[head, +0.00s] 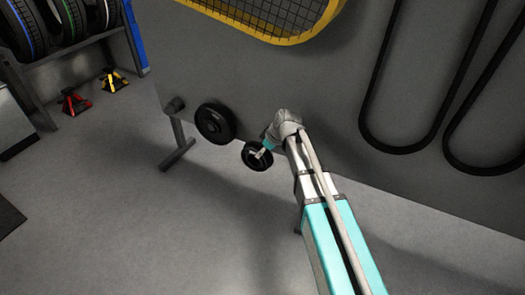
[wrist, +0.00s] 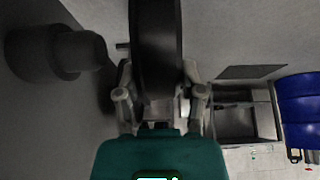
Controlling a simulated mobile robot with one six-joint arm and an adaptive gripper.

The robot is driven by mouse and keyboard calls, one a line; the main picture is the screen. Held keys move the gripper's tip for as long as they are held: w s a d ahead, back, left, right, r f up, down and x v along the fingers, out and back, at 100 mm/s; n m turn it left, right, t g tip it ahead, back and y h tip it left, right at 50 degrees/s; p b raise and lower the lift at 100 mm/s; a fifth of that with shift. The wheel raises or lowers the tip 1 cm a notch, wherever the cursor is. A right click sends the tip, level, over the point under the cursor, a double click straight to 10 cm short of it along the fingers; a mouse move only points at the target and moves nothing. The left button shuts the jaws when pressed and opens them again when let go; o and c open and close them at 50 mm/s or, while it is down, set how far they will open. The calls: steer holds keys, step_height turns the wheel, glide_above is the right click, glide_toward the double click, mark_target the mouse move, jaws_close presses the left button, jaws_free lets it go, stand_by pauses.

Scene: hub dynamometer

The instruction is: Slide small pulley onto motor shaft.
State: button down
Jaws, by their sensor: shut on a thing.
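The small pulley (head: 257,157) is a black disc with a lighter centre, low in front of the grey panel in the head view. In the wrist view the pulley (wrist: 155,45) shows edge-on and fills the space between the fingers. My gripper (head: 264,151) is shut on it. The fingers also show in the wrist view (wrist: 158,98). A short thin dark rod (wrist: 123,46) shows just left of the pulley; it may be the motor shaft, but I cannot tell whether it touches or enters the pulley.
A larger black wheel (head: 215,123) sits on the grey panel (head: 330,90), left of my gripper. A dark stub (head: 175,104) is at the panel's left edge. A thick stepped cylinder (wrist: 55,52) is left in the wrist view. Black belts (head: 440,120) hang at right. Floor at left is open.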

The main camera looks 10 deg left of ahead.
steer(key=s+a, duration=0.2)
steer(key=s, duration=0.3)
steer(key=shift+s, duration=0.35)
stand_by(0.6)
steer(key=s+a, duration=0.4)
steer(key=s, duration=0.9)
steer(key=shift+a, duration=0.4)
stand_by(0.5)
step_height(320, 180, up, 10)
steer(key=p, duration=1)
steer(key=shift+s, duration=0.1)
